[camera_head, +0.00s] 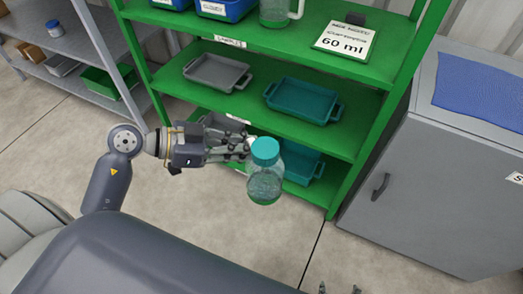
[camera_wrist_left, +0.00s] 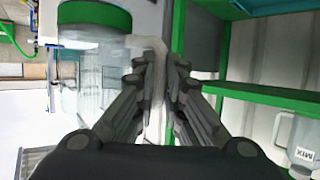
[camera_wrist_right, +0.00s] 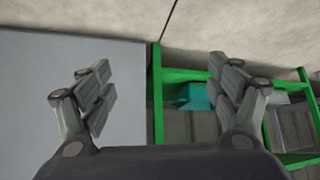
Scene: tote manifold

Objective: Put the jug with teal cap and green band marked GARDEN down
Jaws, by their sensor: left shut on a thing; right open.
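The jug with a teal cap (camera_head: 265,187) is clear, with a green band near its base. It hangs upright in front of the green shelf rack, clear of the floor. No GARDEN marking is readable. My left gripper (camera_head: 243,142) is shut on its handle. In the left wrist view the jug (camera_wrist_left: 92,75) and its green band show left of the fingers, and the left gripper (camera_wrist_left: 160,65) pinches the pale handle. My right gripper (camera_wrist_right: 150,80) is open and empty in the right wrist view; only its tips (camera_head: 340,289) show at the bottom of the head view.
The green rack (camera_head: 345,150) holds a grey tray (camera_head: 216,72) and a teal tray (camera_head: 303,101) on its middle shelf. A 60 ml card (camera_head: 345,42) and another jug (camera_head: 274,13) stand above. A grey cabinet (camera_head: 425,195) is at right. Open floor lies in front.

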